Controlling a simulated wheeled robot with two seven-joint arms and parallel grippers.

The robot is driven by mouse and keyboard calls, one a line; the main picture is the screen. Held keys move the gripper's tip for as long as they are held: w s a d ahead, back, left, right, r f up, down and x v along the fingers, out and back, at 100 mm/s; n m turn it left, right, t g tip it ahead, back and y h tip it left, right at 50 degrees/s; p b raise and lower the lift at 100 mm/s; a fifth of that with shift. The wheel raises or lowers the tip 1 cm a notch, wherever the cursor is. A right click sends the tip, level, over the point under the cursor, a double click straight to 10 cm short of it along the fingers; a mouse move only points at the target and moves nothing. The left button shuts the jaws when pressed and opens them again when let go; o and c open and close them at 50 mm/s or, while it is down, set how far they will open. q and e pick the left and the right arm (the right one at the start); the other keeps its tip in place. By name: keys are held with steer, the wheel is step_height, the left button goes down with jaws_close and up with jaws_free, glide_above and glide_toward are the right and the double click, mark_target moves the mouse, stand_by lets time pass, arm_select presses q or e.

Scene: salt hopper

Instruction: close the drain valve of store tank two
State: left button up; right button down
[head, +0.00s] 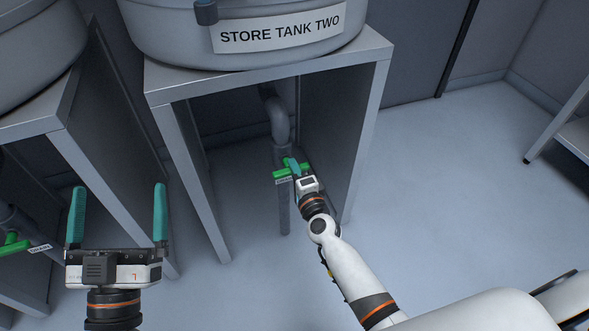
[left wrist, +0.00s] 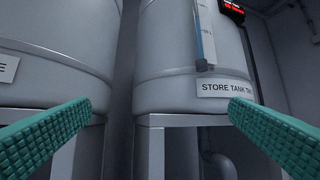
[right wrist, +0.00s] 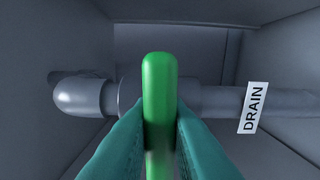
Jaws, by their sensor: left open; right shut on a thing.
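Store tank two (head: 165,35) stands on a grey stand, its name on a white label; it also shows in the left wrist view (left wrist: 165,75). Under it a drain pipe (head: 280,125) bends down to a valve with a green handle (head: 278,174). My right gripper (head: 292,165) is shut on this handle (right wrist: 159,85), one teal finger on each side. In the right wrist view the handle lies crosswise to the pipe (right wrist: 205,98), which carries a DRAIN tag (right wrist: 254,108). My left gripper (head: 118,190) is open and empty, in front of the stands, away from the valve.
The stand's side panels (head: 335,130) flank the valve on both sides. A neighbouring tank's stand (head: 60,110) is at the left, with another green-handled drain valve (head: 14,246) under it. Open floor (head: 460,160) lies to the right, with a shelf at the far right edge.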

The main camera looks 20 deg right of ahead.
steer(key=c, duration=1.4)
jaws_free()
steer(key=shift+s, duration=0.1)
steer(key=shift+s, duration=0.3)
arm_select(q)
step_height(320, 180, down, 7)
steer(key=w+g+y+p, duration=0.1)
steer(key=g+p, duration=0.1)
steer(key=g, duration=0.3)
steer(key=shift+w+a+r+y, duration=0.2)
steer(key=shift+w+a+y, duration=0.05)
steer(key=shift+a+y, duration=0.15)
arm_select(e)
steer(key=s, duration=1.1)
steer(key=shift+d, duration=0.25)
steer(key=shift+s, duration=0.1)
